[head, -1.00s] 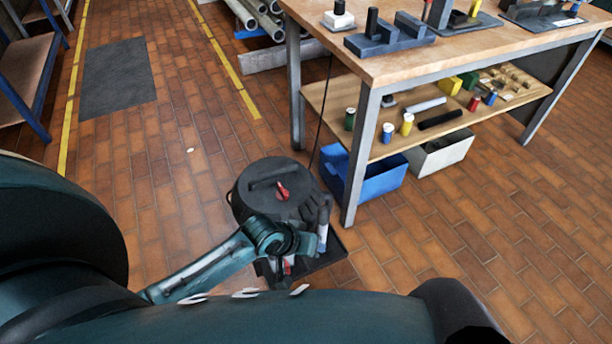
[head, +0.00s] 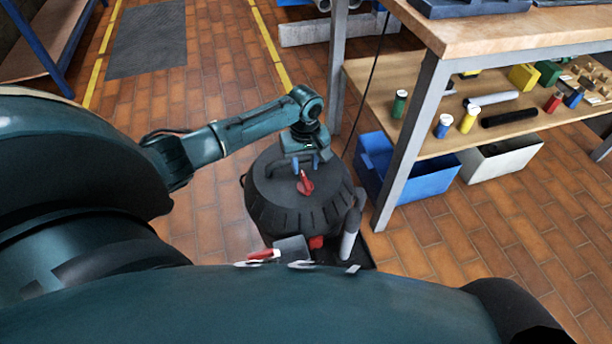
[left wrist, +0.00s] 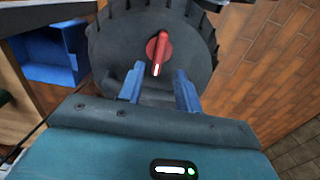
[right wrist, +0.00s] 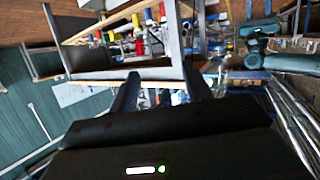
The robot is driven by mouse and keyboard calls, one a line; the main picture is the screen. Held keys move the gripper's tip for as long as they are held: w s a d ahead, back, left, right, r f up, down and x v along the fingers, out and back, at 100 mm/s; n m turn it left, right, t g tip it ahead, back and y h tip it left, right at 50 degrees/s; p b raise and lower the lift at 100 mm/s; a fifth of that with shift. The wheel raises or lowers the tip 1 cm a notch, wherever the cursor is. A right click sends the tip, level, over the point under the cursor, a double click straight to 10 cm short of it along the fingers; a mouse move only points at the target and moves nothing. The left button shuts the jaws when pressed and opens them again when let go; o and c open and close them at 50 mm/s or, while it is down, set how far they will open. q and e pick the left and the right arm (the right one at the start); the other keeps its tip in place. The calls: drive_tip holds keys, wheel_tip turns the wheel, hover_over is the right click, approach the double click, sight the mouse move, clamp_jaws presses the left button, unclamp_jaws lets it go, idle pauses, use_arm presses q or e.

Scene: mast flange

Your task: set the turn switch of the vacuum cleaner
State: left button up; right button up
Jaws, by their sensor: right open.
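The vacuum cleaner (head: 262,205) is a dark round drum standing on the floor beside the workbench. Its red turn switch (head: 305,183) is on top, with a white mark at one end; it also shows in the left wrist view (left wrist: 158,50). My left gripper (head: 306,164) is above the lid, its blue fingers pointing at the switch. In the left wrist view the fingers (left wrist: 158,84) are apart, with nothing between them, and the switch is just beyond their tips. My right gripper (right wrist: 162,80) is open and empty, facing away towards shelves.
A workbench (head: 425,90) with a lower shelf of bottles and blocks stands to the right. A blue bin (head: 425,180) and a white bin (head: 500,160) are under it. A dark cable hangs by the bench. Tiled floor is free at left.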

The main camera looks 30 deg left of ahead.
use_arm(q)
wheel_tip(320, 180, down, 5)
drive_tip(key=shift+f+b, duration=0.1)
drive_tip(key=shift+b, duration=0.75)
drive_tip(key=shift+f, duration=0.6)
use_arm(e)
drive_tip(key=shift+w+a+f+n+t+y, duration=0.1)
drive_tip(key=shift+w+a+n+t+y, duration=0.15)
drive_tip(key=shift+t, duration=0.25)
drive_tip(key=shift+w+a+n+t+y, duration=0.15)
drive_tip(key=shift+w+t, duration=0.15)
drive_tip(key=shift+t, duration=0.2)
drive_tip(key=shift+d, duration=0.1)
use_arm(q)
clamp_jaws()
